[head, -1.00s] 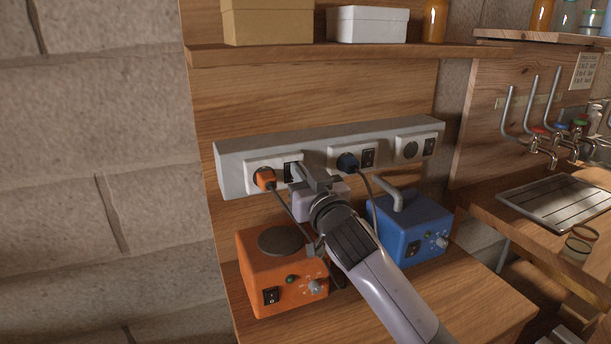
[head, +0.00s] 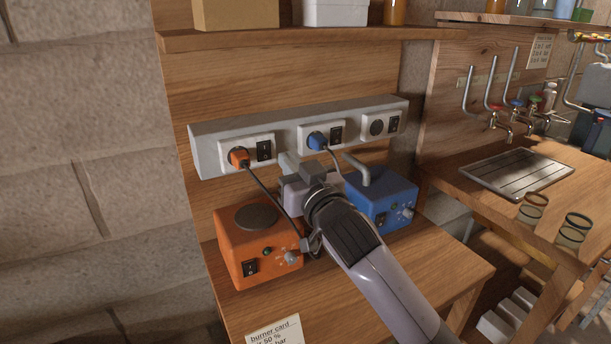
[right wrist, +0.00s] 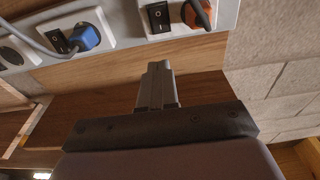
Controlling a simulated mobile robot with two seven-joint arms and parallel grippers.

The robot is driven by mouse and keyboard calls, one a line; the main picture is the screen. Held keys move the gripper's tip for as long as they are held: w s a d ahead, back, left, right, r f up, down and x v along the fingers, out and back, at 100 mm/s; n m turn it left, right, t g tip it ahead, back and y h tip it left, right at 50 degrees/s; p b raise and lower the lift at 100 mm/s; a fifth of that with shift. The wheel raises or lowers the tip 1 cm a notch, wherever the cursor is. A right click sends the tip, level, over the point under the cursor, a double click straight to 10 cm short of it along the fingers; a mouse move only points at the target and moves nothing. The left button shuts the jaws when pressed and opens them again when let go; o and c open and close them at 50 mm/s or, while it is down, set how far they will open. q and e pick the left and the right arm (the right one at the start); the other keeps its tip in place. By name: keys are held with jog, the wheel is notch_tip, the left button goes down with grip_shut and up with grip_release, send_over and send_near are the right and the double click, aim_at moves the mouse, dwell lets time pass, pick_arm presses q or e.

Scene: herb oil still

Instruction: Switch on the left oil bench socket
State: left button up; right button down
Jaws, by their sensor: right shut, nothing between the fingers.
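The left socket (head: 225,146) sits at the left end of the grey strip. It holds an orange plug (head: 238,157) and has a black rocker switch (head: 264,150) to the plug's right. In the right wrist view the switch (right wrist: 158,15) shows at the top, beside the orange plug (right wrist: 196,13). My right gripper (head: 285,161) is shut and empty, just right of and below the switch in the head view. In the right wrist view its fingertips (right wrist: 157,70) appear apart from the socket plate. I cannot tell the rocker's position. My left gripper is out of view.
The middle socket holds a blue plug (head: 317,141); the right socket (head: 377,127) is empty. An orange burner (head: 262,243) and a blue device (head: 380,196) stand on the bench below, with cables hanging near my gripper. A wooden shelf (head: 300,38) runs above.

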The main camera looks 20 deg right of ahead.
jog(key=shift+s+d+r, duration=0.15)
jog(key=shift+s+d, duration=0.05)
jog(key=shift+s, duration=0.7)
jog(key=shift+s+d+r, duration=0.1)
jog(key=shift+s+d, duration=0.05)
jog(key=shift+s, duration=0.8)
jog(key=shift+s+d+r, duration=0.15)
jog(key=shift+s+d, duration=0.05)
jog(key=shift+s, duration=0.7)
jog(key=shift+f, duration=0.1)
jog(key=s+d+f+m+g+h, duration=0.1)
jog(key=s+d+f+g, duration=0.15)
jog(key=f, duration=0.35)
jog(key=s+d+f+g+h, duration=0.1)
jog(key=s+f+g, duration=0.15)
jog(key=f, duration=0.45)
jog(key=s+d+f+g+h, duration=0.1)
jog(key=s+d+f+g, duration=0.15)
jog(key=s+f, duration=0.5)
jog(key=s+d+f+g, duration=0.1)
jog(key=s+f+g, duration=0.3)
jog(key=s, duration=0.6)
jog(key=s+d+f+g+h, duration=0.1)
jog(key=s+d+f+g, duration=0.1)
jog(key=s+f+g, duration=0.5)
jog(key=w+a+f+n+t+y, duration=0.1)
jog(key=w+a+f+t+y, duration=0.1)
jog(key=f+t, duration=0.6)
jog(key=shift+w+a+t, duration=0.6)
jog(key=shift+w+t, duration=0.45)
